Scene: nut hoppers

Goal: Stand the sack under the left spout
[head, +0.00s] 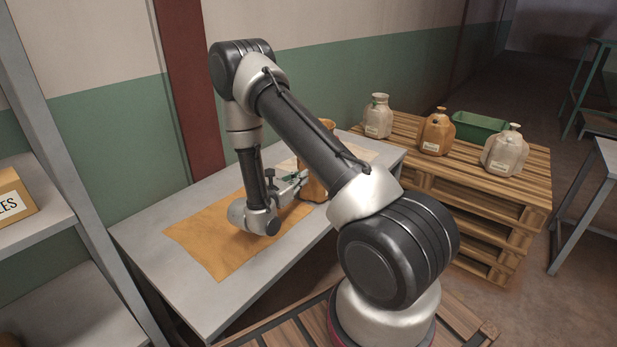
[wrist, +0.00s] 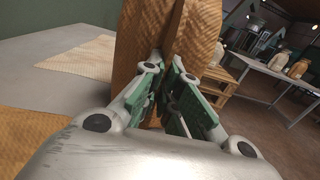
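A brown woven sack (head: 318,188) is upright at the right part of the grey table, partly hidden behind my arm in the head view. It fills the upper middle of the wrist view (wrist: 140,40), with a dark vertical fold down its middle. My gripper (head: 301,179) reaches it from the left, low on its side. In the wrist view my gripper's green-padded fingers (wrist: 167,66) converge on the fold and appear shut on it. Whether the sack's base touches the table is hidden. No spout can be made out clearly.
The grey table (head: 140,242) carries an orange-brown cloth (head: 205,255) and a paler cloth (head: 358,151). A pallet stack (head: 480,205) at the right holds several tied sacks and a green crate (head: 480,127). A shelf (head: 40,235) stands at the left.

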